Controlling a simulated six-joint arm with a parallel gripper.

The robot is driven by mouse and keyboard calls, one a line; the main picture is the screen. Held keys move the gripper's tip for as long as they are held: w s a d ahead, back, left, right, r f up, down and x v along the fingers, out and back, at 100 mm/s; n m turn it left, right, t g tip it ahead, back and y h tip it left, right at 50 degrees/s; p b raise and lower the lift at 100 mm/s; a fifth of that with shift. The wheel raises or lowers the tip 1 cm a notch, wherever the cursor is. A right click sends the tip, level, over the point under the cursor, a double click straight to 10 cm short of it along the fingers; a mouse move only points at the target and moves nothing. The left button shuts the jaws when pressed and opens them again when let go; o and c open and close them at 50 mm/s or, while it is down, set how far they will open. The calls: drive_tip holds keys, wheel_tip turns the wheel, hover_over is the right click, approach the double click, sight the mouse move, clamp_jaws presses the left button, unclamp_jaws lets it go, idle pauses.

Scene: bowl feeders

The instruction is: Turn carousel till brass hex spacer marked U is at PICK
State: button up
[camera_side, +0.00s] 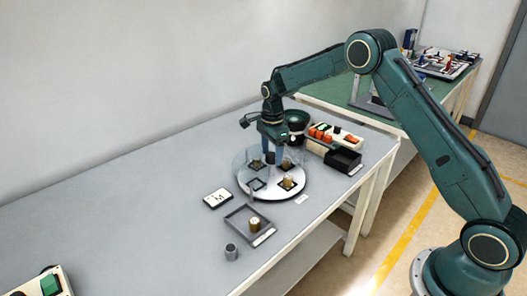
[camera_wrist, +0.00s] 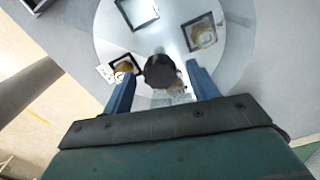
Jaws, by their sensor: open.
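The carousel is a pale round disc (camera_side: 262,190) on the bench, with square dark-framed pockets. It also fills the upper wrist view (camera_wrist: 108,35). Brass pieces sit in some pockets, one at the front right (camera_side: 288,183); the wrist view shows one at upper right (camera_wrist: 203,37) and one at left (camera_wrist: 124,68). One pocket (camera_wrist: 138,12) looks empty. No letter on any piece is readable. My gripper (camera_side: 272,158) is open, pointing down over the disc. In the wrist view its blue fingers stand either side of a dark round knob (camera_wrist: 160,70); contact cannot be told.
A tray (camera_side: 238,214) holding a brass piece (camera_side: 255,224) lies in front, near a small grey cylinder (camera_side: 231,252) and a white marked card (camera_side: 217,198). A black bowl (camera_side: 297,117), an orange-buttoned box (camera_side: 345,140) and a black bin (camera_side: 343,160) stand behind right. The bench's left is mostly clear.

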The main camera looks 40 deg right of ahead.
wheel_tip(320, 180, up, 14)
idle(0.8)
drive_tip(key=s+a+r+n+t, duration=0.1)
drive_tip(key=s+a+r+n, duration=0.1)
drive_tip(key=s+r+n, duration=0.45)
drive_tip(key=s+a+r+n+t, duration=0.2)
drive_tip(key=s+a+r+n, duration=0.15)
drive_tip(key=s+r, duration=0.6)
drive_tip(key=s+f+n+t, duration=0.1)
drive_tip(key=s+f+n, duration=0.1)
drive_tip(key=s, duration=0.5)
drive_tip(key=s+a+f+n, duration=0.1)
drive_tip(key=s+f+n, duration=0.2)
drive_tip(key=s+n, duration=0.2)
drive_tip(key=s+f+n+t, duration=0.1)
drive_tip(key=s+f+n, duration=0.1)
drive_tip(key=s, duration=0.8)
drive_tip(key=shift+s+a+f+n+t, duration=0.25)
drive_tip(key=shift+s+n+t, duration=0.1)
drive_tip(key=shift+n, duration=0.45)
